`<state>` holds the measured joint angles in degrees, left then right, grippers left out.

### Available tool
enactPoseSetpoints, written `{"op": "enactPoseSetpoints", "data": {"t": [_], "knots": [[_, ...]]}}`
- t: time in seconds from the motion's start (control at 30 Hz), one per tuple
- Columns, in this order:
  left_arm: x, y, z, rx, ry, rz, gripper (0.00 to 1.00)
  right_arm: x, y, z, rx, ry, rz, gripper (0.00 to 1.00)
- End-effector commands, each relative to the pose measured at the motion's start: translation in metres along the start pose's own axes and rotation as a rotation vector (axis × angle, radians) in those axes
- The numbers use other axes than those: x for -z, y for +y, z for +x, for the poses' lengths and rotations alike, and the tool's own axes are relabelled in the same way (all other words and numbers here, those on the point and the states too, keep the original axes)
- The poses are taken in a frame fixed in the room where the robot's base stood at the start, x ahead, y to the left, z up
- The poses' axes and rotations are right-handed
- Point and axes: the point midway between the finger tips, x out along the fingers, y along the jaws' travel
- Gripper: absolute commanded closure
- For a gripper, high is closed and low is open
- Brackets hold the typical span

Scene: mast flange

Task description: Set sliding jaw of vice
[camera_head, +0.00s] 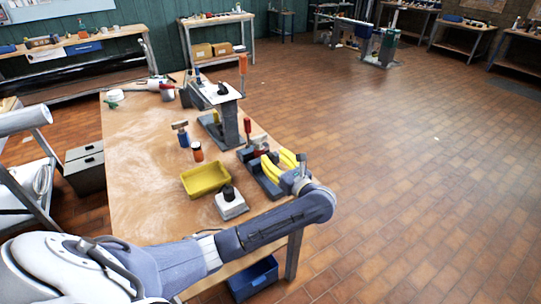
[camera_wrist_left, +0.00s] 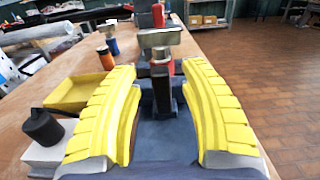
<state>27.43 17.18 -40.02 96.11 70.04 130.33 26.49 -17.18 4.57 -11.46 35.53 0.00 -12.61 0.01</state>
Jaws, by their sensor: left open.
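The vice (camera_head: 252,153) is dark grey and stands near the right edge of the wooden bench, with a red upright part (camera_head: 248,128) at its far end. In the left wrist view its blue-grey bed (camera_wrist_left: 162,150) runs away from me to a dark upright jaw block (camera_wrist_left: 160,97), with red above it. My left gripper (camera_head: 272,155) is at the near end of the vice. Its yellow fingers (camera_wrist_left: 160,72) are wide apart and empty, one to each side of the vice in the picture. Whether they touch it I cannot tell. My right gripper is out of view.
A yellow tray (camera_head: 205,179) and a pale block with a black knob (camera_head: 231,204) stand left of the vice. The bench's left part is clear.

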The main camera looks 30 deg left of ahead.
Motion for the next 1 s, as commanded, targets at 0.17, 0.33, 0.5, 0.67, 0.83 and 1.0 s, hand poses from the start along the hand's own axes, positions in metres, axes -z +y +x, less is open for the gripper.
{"op": "enactPoseSetpoints", "data": {"t": [0.17, 0.33, 0.5, 0.67, 0.83, 1.0], "knots": [[-0.001, 0.000, 0.017, 0.001, -0.002, 0.000, 0.56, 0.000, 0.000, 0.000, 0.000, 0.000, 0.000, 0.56], [-0.001, 0.000, 0.024, 0.001, -0.002, 0.000, 0.56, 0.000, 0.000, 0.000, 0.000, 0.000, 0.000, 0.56], [0.000, 0.000, 0.025, 0.001, -0.001, 0.000, 0.56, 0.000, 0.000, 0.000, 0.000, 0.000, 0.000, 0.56], [0.000, 0.000, 0.025, 0.001, -0.001, 0.000, 0.56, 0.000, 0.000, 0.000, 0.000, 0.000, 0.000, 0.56], [0.000, 0.000, 0.025, 0.001, -0.001, 0.000, 0.71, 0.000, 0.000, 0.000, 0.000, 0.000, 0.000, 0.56], [0.000, 0.000, 0.025, 0.001, -0.001, 0.000, 0.91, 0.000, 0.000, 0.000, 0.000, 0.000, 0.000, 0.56]]}}
